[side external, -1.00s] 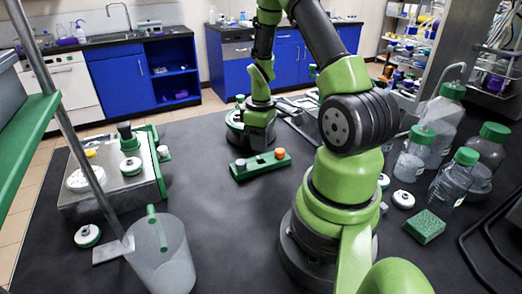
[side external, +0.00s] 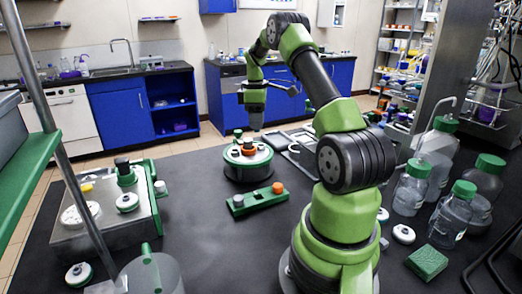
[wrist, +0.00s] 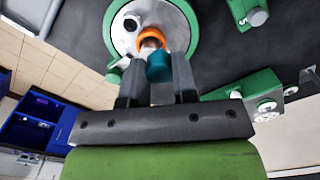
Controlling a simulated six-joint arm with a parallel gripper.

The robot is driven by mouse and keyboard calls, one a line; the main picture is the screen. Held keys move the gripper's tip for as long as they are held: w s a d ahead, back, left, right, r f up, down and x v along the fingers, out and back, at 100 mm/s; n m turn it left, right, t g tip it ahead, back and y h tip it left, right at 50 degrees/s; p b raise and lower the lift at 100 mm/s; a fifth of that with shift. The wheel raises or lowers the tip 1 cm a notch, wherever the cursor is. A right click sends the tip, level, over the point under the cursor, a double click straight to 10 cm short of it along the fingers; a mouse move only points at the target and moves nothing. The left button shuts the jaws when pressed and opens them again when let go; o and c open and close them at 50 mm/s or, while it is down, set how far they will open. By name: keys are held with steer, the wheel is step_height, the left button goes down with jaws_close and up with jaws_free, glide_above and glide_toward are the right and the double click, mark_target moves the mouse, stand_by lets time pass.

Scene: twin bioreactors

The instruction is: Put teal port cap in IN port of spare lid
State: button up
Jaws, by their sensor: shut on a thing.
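My gripper (wrist: 157,80) is shut on the teal port cap (wrist: 160,66), which sits between the fingertips in the wrist view. In the side external view my gripper (side external: 255,122) hangs upright above a round green-rimmed white lid (side external: 238,159). I cannot tell whether this is the spare lid. An orange ring (wrist: 151,32) on that lid shows just beyond the cap in the wrist view, with a dark port (wrist: 130,23) beside it. The cap looks clear of the lid. The cap cannot be made out in the side view, and IN lettering cannot be read.
A green block (side external: 258,203) with an orange cap (side external: 278,187) lies in front of the round lid. A metal-topped unit (side external: 100,232) with white lids is at left, near a clear bin (side external: 150,277). Bottles (side external: 454,215) stand at right.

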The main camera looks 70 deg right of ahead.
step_height(320, 180, up, 2)
glide_above(261, 149)
steer(key=d, duration=0.1)
steer(key=shift+n, duration=0.5)
steer(key=f, duration=0.9)
steer(key=shift+w+d+f, duration=0.1)
steer(key=shift+w+f, duration=0.1)
steer(key=shift+f, duration=0.05)
steer(key=shift+f, duration=0.1)
steer(key=o, duration=0.9)
